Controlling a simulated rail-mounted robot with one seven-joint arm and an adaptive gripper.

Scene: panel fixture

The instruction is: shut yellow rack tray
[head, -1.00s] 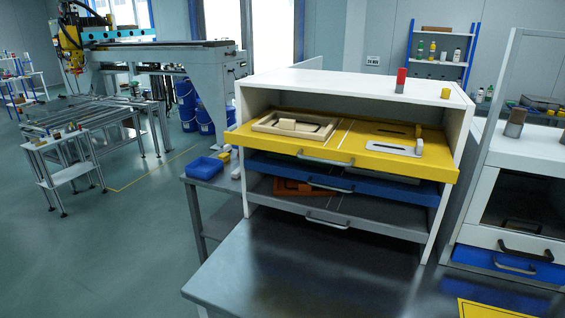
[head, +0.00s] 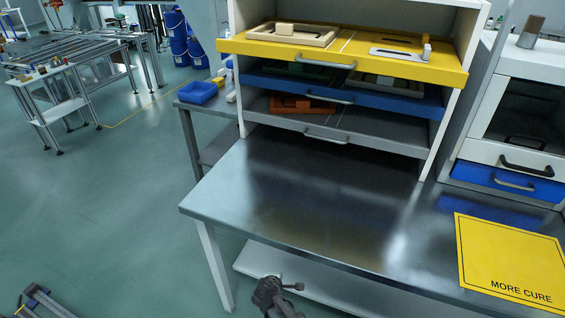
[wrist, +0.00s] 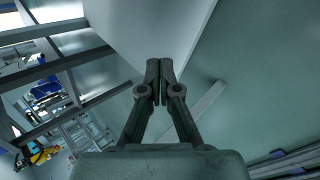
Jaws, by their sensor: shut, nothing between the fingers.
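The yellow rack tray (head: 390,72) is the top tray of the white rack in the head view. It sticks out past the rack's front, with a grey bar handle (head: 325,61) on its front edge. A beige frame with a block and a grey slotted plate lie on it. My gripper (wrist: 160,64) is shut and empty in the wrist view, with its fingertips together. The tray does not show in the wrist view. A dark jointed part of my arm shows at the bottom of the head view, low in front of the bench and well away from the tray.
Below it are a blue tray (head: 400,101) and a grey tray (head: 385,138), both with handles. The metal bench top (head: 300,195) in front of the rack is clear. A yellow sign (head: 510,255) lies at its right, near a white cabinet with a blue drawer (head: 500,182).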

